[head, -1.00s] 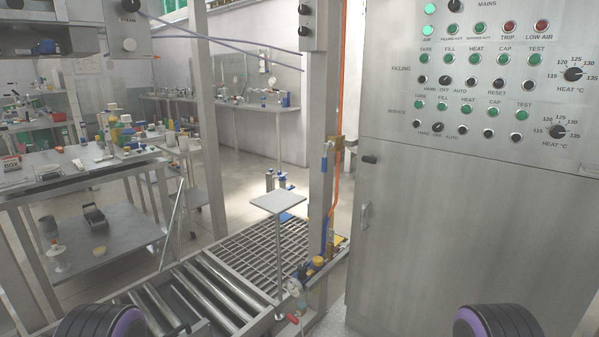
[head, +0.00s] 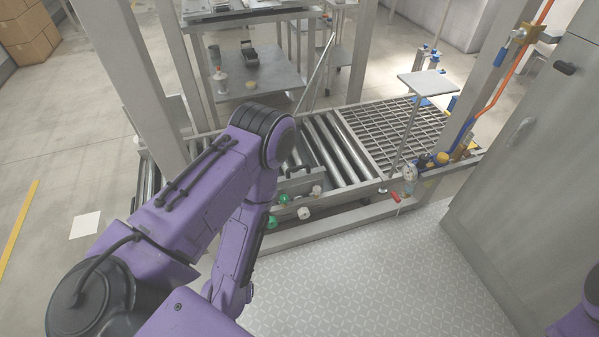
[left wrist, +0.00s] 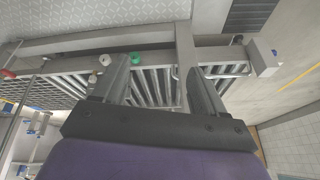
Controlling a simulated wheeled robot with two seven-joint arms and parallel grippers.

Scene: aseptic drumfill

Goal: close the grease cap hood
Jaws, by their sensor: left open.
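I cannot pick out the grease cap hood for certain in either view. Green knobs (head: 284,199) and white knobs (head: 304,213) sit along the near side of the roller conveyor (head: 328,145). In the left wrist view a green knob (left wrist: 137,58) and a white knob (left wrist: 104,59) show close to one finger. My left gripper (left wrist: 157,68) is open, with nothing between its fingers and conveyor rollers beyond them. In the head view my left forearm hides that gripper. My right gripper is out of view.
A steel cabinet (head: 540,150) stands at the right. A grating (head: 395,125) continues the conveyor, with a gauge (head: 409,174), a red-handled valve (head: 395,197) and a steel post (head: 490,80) nearby. The patterned floor (head: 350,270) in front is clear.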

